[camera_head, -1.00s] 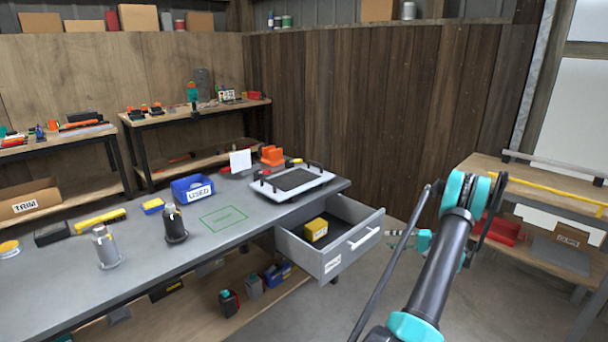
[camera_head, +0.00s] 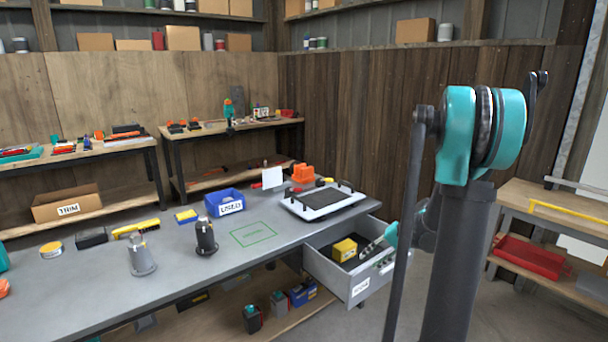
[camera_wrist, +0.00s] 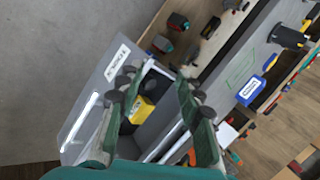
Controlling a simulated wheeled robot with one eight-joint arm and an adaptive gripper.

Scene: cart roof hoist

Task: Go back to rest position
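My gripper shows in the wrist view (camera_wrist: 158,84), its two dark green fingers spread apart with nothing between their tips. In the head view the gripper (camera_head: 372,246) is small and partly hidden behind my arm, in front of the open drawer (camera_head: 350,290). A yellow box (camera_head: 344,250) lies inside the drawer. In the wrist view the yellow box (camera_wrist: 141,110) shows between the fingers, farther off. My arm's elbow stands high at the right of the head view.
The grey bench (camera_head: 90,290) holds a blue bin (camera_head: 224,203), a black-and-white tray (camera_head: 322,202), a silver canister (camera_head: 141,258) and a dark canister (camera_head: 206,238). The drawer juts from its right end. A shelf with a red tray (camera_head: 530,260) stands at right.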

